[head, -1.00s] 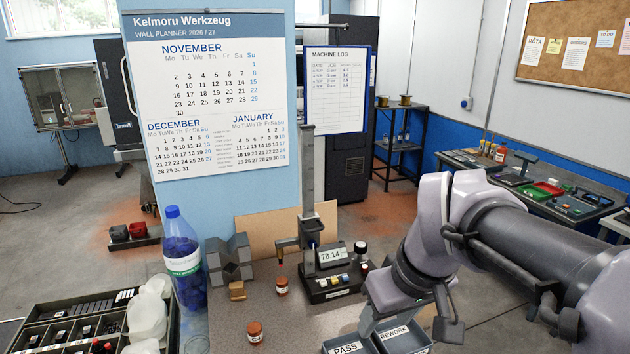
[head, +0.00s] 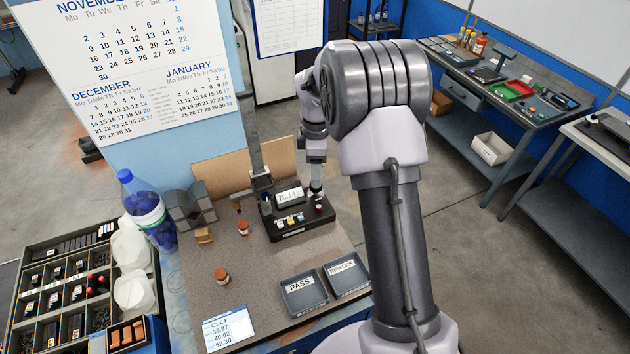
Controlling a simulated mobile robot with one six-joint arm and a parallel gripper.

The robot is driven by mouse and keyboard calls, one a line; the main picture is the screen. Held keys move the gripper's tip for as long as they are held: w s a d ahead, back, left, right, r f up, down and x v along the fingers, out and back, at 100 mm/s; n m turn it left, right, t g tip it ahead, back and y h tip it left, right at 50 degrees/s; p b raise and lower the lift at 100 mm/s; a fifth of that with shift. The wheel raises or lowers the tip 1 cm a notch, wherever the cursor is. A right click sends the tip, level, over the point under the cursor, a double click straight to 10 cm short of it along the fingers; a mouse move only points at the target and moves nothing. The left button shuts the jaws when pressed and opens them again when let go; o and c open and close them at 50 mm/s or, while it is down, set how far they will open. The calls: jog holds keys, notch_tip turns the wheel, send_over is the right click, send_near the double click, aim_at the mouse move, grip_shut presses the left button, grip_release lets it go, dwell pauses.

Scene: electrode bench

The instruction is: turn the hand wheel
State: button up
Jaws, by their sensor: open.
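A dark instrument stand (head: 292,222) with an upright column (head: 250,140), a small display (head: 289,196) and a row of coloured buttons stands on the bench. A small red-topped knob (head: 318,208) sits at its right end. I cannot make out a hand wheel for certain; the gripper may cover it. My gripper (head: 316,188) points down, small in the view, at the back right of the stand. It is open. I cannot tell whether it touches anything there.
Two grey trays marked PASS (head: 303,294) and REWORK (head: 347,273) lie at the bench front. Brown jars (head: 221,276) stand left of the stand. A blue bottle (head: 146,212), grey block (head: 190,205) and parts organiser (head: 75,290) are further left.

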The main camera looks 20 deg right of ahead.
notch_tip(320, 180, down, 3)
jog(key=shift+s+a+f, duration=0.1)
jog(key=shift+s, duration=0.05)
jog(key=shift+f, duration=0.55)
jog(key=shift+c, duration=0.4)
grip_shut()
